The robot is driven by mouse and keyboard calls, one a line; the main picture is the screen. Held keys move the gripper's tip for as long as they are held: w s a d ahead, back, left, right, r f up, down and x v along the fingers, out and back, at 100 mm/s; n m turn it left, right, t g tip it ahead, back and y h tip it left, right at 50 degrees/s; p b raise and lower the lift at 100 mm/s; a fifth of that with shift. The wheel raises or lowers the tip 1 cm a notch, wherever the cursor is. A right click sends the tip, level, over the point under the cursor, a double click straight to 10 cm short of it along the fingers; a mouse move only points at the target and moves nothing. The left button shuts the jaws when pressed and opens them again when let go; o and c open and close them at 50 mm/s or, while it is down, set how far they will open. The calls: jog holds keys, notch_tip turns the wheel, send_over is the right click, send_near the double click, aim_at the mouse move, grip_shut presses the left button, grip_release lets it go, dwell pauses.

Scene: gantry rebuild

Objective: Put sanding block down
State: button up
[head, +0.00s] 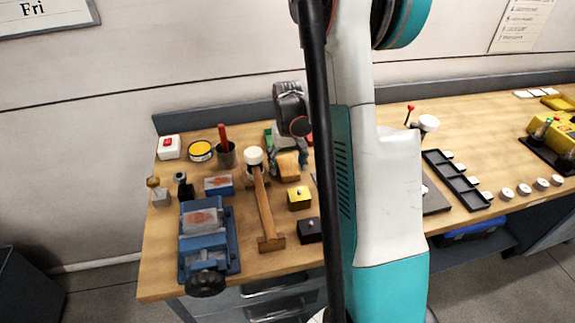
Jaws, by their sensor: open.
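A tan-orange block (288,166), which looks like the sanding block, sits on the wooden workbench (215,275) left of my arm. My gripper (289,160) is right over it, with its jaws open and the fingers around the block's upper part. Whether a finger touches the block cannot be told. The block's far side is hidden by the gripper.
A yellow block (299,198) and a black block (309,230) sit in front. A blue vise (206,240) stands at the front left. A black tray (456,180) lies to the right.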

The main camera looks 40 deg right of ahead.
aim_at(288, 165)
notch_tip(288, 165, up, 11)
jog(key=p, duration=0.2)
jog(key=shift+p, duration=0.35)
jog(key=shift+r, duration=0.1)
